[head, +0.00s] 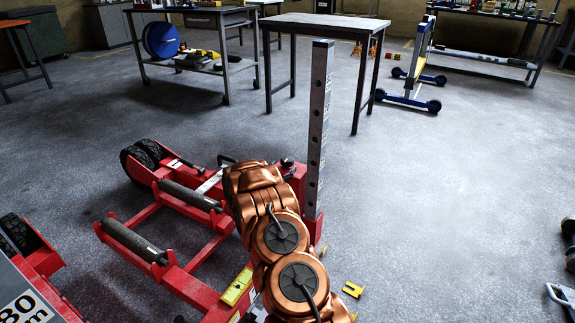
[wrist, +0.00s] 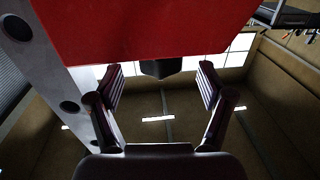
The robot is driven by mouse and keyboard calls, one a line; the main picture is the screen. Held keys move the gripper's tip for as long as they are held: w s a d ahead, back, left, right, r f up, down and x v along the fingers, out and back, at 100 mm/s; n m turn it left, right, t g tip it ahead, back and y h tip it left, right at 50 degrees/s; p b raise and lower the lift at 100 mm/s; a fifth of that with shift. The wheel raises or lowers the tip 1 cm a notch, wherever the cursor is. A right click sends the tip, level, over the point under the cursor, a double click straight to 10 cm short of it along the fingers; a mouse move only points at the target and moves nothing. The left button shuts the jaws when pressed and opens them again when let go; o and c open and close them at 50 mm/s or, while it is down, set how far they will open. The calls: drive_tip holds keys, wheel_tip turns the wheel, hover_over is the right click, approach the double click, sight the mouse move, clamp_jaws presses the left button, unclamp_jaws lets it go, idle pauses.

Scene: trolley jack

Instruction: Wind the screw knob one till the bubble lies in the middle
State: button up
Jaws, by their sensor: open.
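The red trolley jack (head: 180,280) stands on the floor, partly covered by my copper arm. A yellow spirit level (head: 237,287) lies on its frame beside the arm; its bubble is too small to make out. In the wrist view, a dark faceted piece (wrist: 161,68), possibly screw knob one, sticks out below a red part of the jack (wrist: 165,30). My gripper (wrist: 160,82) is open and empty, with one finger on each side below that piece. I cannot tell whether they touch. The head view hides the gripper behind the arm.
A grey post with holes (head: 320,130) rises from the jack; its side also shows in the wrist view (wrist: 45,65). A table (head: 315,22) and a trolley (head: 200,62) stand behind. The floor (head: 440,190) at right is mostly clear.

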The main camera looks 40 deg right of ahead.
sight(283, 165)
drive_tip(key=shift+b+x, duration=0.6)
drive_tip(key=shift+x, duration=1.85)
drive_tip(key=shift+c, duration=0.2)
drive_tip(key=c, duration=1.1)
drive_tip(key=shift+w+a+r+g+p, duration=0.1)
drive_tip(key=shift+w+r+g+p, duration=0.15)
drive_tip(key=shift+p, duration=0.45)
drive_tip(key=shift+m+g+p, duration=0.35)
drive_tip(key=shift+m+p, duration=0.05)
drive_tip(key=shift+p, duration=0.45)
drive_tip(key=shift+f+m+g+h+p, duration=0.1)
drive_tip(key=shift+m+g+h+p, duration=0.25)
drive_tip(key=shift+p, duration=0.3)
drive_tip(key=shift+s+f+m+g+p, duration=0.15)
drive_tip(key=shift+m+g+p, duration=0.35)
drive_tip(key=shift+g, duration=0.35)
drive_tip(key=shift+g+h, duration=0.25)
drive_tip(key=shift+g, duration=0.05)
drive_tip(key=shift+m+g+b, duration=0.4)
drive_tip(key=shift+m+g, duration=0.35)
drive_tip(key=shift+g, duration=0.15)
